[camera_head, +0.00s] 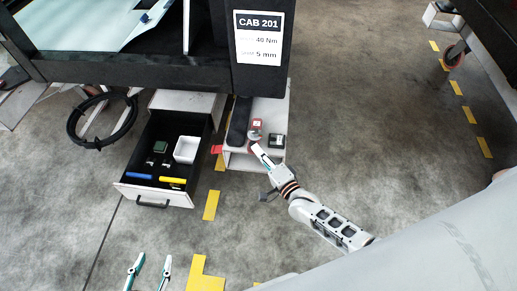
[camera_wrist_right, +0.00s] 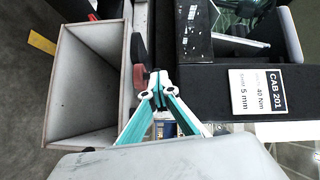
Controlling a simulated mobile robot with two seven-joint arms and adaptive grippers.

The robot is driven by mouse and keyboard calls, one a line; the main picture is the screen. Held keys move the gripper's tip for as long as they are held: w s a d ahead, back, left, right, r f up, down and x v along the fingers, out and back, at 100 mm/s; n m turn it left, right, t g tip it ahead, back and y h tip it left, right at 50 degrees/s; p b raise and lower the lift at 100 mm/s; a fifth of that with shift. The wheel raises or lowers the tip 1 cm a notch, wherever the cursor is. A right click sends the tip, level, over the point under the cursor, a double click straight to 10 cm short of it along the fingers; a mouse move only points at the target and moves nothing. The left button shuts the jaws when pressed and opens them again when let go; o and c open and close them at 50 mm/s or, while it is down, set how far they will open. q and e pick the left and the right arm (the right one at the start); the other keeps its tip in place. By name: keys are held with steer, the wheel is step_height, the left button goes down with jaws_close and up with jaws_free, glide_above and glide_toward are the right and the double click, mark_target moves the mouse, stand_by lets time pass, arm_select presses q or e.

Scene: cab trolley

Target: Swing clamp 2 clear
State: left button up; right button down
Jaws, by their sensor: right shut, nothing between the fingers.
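A small red part (camera_head: 256,124) with a pale mark sits beside a dark upright bar (camera_head: 239,122) under the cab panel; I cannot read a clamp number on it. In the right wrist view a red part (camera_wrist_right: 140,77) with a dark rounded arm (camera_wrist_right: 138,48) lies just left of my fingertips; contact is unclear. My right gripper (camera_head: 257,150) is shut and empty in front of the open box shelf. It also shows in the wrist view (camera_wrist_right: 158,86). My left gripper (camera_head: 153,258) is open and empty at the bottom of the head view.
An open drawer (camera_head: 124,189) to the left holds a white tray (camera_head: 187,150) and tools. The CAB 201 label (camera_head: 259,37) hangs above. A black cable coil (camera_head: 75,135) is further left.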

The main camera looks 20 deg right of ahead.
step_height(320, 180, up, 10)
stand_by(0.6)
steer(key=shift+s, duration=0.1)
stand_by(0.3)
